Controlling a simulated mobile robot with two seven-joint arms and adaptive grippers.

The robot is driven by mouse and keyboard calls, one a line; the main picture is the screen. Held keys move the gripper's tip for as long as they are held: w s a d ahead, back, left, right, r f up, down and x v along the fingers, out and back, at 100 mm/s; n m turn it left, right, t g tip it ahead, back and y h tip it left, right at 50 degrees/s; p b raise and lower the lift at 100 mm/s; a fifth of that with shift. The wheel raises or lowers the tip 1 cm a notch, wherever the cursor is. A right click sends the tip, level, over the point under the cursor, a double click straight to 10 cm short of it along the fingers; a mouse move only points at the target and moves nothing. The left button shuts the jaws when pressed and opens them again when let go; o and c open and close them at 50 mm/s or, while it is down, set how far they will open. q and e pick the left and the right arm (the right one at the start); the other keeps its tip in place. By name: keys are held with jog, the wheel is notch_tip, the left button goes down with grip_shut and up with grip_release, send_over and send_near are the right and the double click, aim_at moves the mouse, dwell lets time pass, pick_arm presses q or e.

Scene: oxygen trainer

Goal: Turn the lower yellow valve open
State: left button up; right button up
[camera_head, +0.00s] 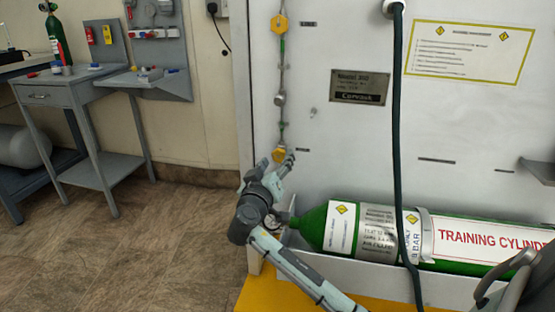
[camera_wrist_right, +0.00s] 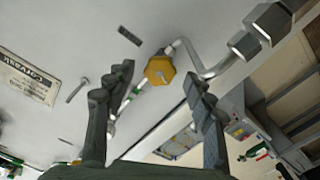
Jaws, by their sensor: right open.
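The lower yellow valve (camera_head: 279,154) sits on a thin vertical pipe near the left edge of the white panel. My right gripper (camera_head: 284,168) is raised close to this valve and partly overlaps its lower edge in the head view. In the right wrist view, the yellow valve (camera_wrist_right: 160,70) appears between and slightly beyond the two spread fingers of the right gripper (camera_wrist_right: 156,80). The fingers are open and hold nothing; I cannot tell whether one touches the valve. A second yellow valve (camera_head: 279,24) is higher on the same pipe. My left gripper is not in view.
A green training cylinder (camera_head: 470,240) lies in a tray right of my right gripper. A dark hose (camera_head: 397,130) hangs down the panel. A grey workbench (camera_head: 60,92) stands at the left. The brown floor (camera_head: 150,240) between is clear.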

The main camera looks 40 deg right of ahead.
jog(key=v, duration=1)
jog(key=shift+s, duration=0.2)
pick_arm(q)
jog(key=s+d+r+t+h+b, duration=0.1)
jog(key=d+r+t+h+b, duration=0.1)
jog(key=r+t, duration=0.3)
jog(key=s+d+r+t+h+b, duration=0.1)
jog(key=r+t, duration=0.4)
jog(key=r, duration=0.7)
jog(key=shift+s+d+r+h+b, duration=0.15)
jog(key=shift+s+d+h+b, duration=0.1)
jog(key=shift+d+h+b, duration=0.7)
pick_arm(e)
jog(key=w+d+m, duration=0.2)
jog(key=d, duration=0.1)
jog(key=w+d+m, duration=0.2)
jog(key=w+d, duration=0.1)
jog(key=w+d+m, duration=0.2)
jog(key=d, duration=0.1)
jog(key=shift+w+r, duration=0.2)
jog(key=shift+w, duration=0.2)
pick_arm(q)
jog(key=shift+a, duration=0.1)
pick_arm(e)
jog(key=shift+c, duration=0.6)
jog(key=c, duration=1)
